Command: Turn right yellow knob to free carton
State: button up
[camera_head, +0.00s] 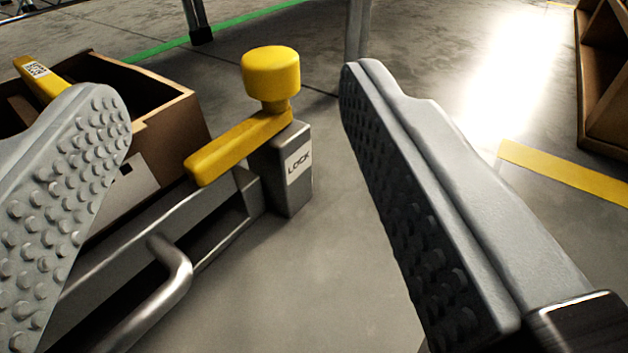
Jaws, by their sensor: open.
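The right yellow knob (271,76) is a round cap on a short stem, with a flat yellow arm (235,148) reaching down and left towards the carton. It stands on a grey metal block (285,170) with a "LOCK" label. The brown open carton (165,115) sits left of it in a grey metal holder with a bent handle (172,270). My gripper (235,108) is open, with one studded grey finger at left and one at right. The knob shows between the fingers, farther away, and neither finger appears to touch it. The left finger hides part of the carton.
Another yellow piece (38,78) with a barcode label shows at the carton's far left. Brown cartons (605,75) stand at the right edge. A grey post (358,30) rises behind the knob. Bare floor (310,280) lies right of the block.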

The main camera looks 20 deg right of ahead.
send_near(273, 82)
jog(key=x, duration=1.2)
dwell(0.4)
grip_shut()
